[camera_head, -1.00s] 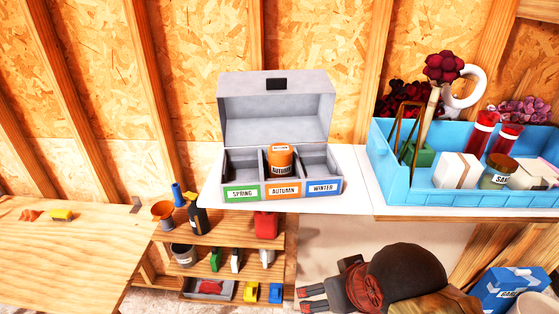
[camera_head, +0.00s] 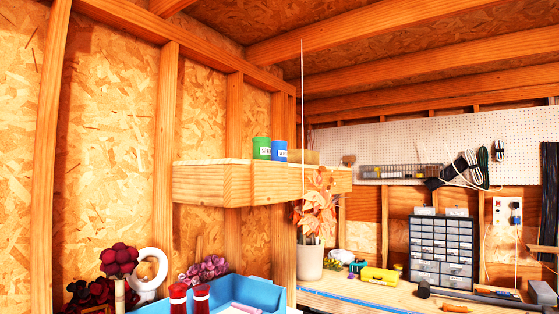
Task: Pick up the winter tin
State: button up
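A blue tin (camera_head: 280,151) with a white label stands upright on a wooden wall shelf (camera_head: 210,184). Its label is partly legible and seems to start with "WI", which fits the winter tin. A green tin (camera_head: 262,148) with a white label, partly read as "SPR", stands close on its left. My gripper is not in view.
A wood piece sits right of the tins on the shelf. A thin upright rod (camera_head: 303,110) and an orange-leaved plant (camera_head: 316,205) stand in front of the shelf's right part. Below are a blue crate (camera_head: 262,292) and a cluttered workbench (camera_head: 340,290).

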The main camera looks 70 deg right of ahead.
aim_at(278, 148)
jog(key=z, duration=2.3)
jog(key=i+l+z, duration=0.1)
jog(key=i+z, duration=0.3)
jog(key=i, duration=0.8)
